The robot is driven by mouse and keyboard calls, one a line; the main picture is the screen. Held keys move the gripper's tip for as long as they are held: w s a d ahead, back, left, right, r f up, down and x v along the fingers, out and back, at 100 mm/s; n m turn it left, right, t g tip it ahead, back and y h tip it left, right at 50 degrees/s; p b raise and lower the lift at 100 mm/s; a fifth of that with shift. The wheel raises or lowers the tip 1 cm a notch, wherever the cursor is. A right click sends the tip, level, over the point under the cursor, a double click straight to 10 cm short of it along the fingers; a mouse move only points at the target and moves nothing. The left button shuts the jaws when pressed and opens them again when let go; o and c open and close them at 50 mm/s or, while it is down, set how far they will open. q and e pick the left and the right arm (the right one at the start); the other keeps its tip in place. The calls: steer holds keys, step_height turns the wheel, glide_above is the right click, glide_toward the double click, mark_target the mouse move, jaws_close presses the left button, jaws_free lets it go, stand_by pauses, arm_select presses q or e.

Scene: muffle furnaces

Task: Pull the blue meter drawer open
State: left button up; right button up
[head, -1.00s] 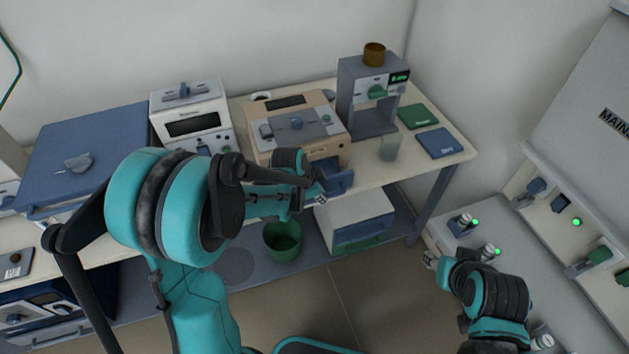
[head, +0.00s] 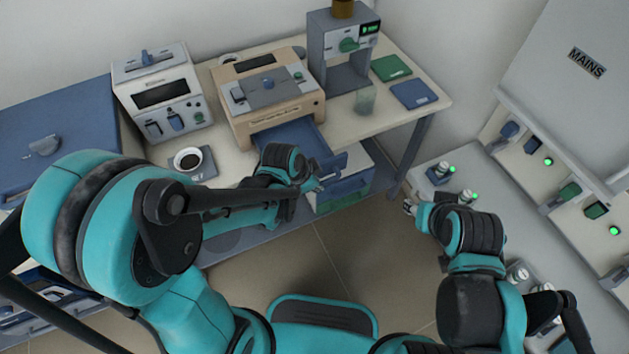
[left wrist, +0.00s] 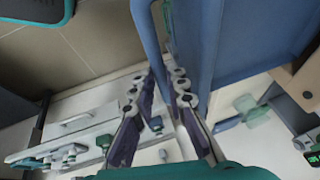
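The blue drawer (head: 292,137) of the beige meter (head: 270,95) stands well out from its front, over the table's front edge. Its blue handle is at the drawer's outer end, partly hidden by my left gripper (head: 312,183) in the head view. In the left wrist view, the blue handle bar (left wrist: 147,35) runs down between the fingertips of my left gripper (left wrist: 168,85), which appear closed on it. The drawer's side (left wrist: 250,30) fills the upper right there. My right gripper (head: 409,207) is away from the meter, near the right bench; its fingers are too small to read.
A grey dispenser (head: 320,50), a clear beaker (head: 364,99), a green book (head: 391,68) and a blue book (head: 414,95) stand right of the meter. Floor in front is clear.

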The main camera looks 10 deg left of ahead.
arm_select(q)
steer(key=o, duration=0.3)
steer(key=v, duration=1.2)
stand_by(0.4)
steer(key=s+a+r+n+t+y, duration=0.2)
steer(key=s+a+n, duration=0.4)
steer(key=n, duration=0.5)
steer(key=shift+a+n+t+y, duration=0.3)
steer(key=shift+a+t, duration=0.2)
steer(key=shift+a, duration=0.45)
steer(key=shift+s+a+r, duration=0.1)
